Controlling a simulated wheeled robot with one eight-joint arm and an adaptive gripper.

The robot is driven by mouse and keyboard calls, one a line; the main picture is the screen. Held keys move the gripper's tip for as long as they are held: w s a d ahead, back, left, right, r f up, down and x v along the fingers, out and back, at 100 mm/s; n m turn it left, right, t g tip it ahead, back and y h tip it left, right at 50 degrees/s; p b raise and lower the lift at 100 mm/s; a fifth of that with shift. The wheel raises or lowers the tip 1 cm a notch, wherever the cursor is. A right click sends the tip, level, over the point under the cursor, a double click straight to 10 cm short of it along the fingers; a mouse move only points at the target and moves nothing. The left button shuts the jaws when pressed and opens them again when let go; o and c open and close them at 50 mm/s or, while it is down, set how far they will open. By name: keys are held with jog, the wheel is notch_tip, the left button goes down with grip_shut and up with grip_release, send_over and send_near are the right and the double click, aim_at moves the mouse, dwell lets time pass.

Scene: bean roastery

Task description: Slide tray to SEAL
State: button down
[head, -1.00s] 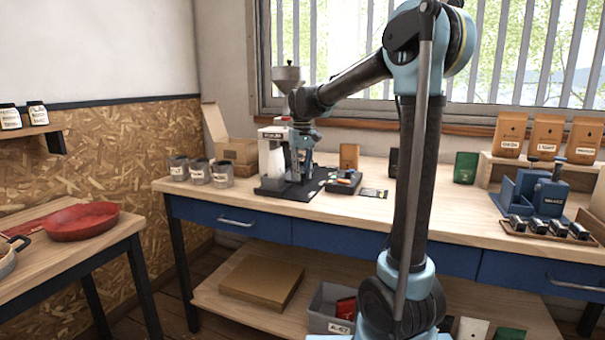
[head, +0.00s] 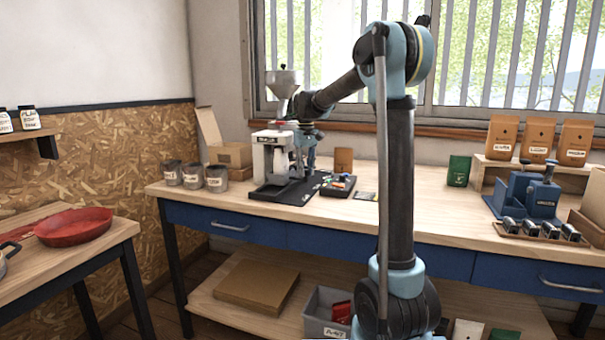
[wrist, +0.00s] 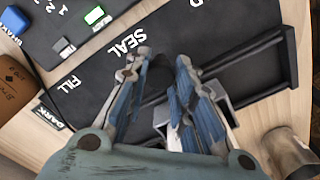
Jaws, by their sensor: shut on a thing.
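The sealing station's black base (head: 290,190) stands on the bench below my gripper (head: 303,160). In the wrist view the base (wrist: 92,75) bears the white words FILL and SEAL, and a third word cut off at the top edge. My gripper (wrist: 158,80) is over the base, its fingertips just beside SEAL. A dark part shows between the fingers, probably the tray's handle; the fingers hide most of it. A grey metal frame (wrist: 222,97), perhaps the tray, shows right of the fingers. I cannot tell its full shape or its exact stop.
A white machine with a hopper (head: 283,82) stands behind the base. A dark panel (head: 338,186) with coloured buttons lies to its right. Metal cups (head: 194,175) stand at the left. A black rail (wrist: 265,65) runs beside the frame.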

jog(key=shift+w+d, duration=0.3)
jog(key=shift+w, duration=0.5)
jog(key=shift+w+d, duration=0.25)
jog(key=shift+w, duration=0.55)
jog(key=c, duration=1.3)
grip_release()
notch_tip(320, 180, up, 12)
jog(key=shift+f, duration=0.1)
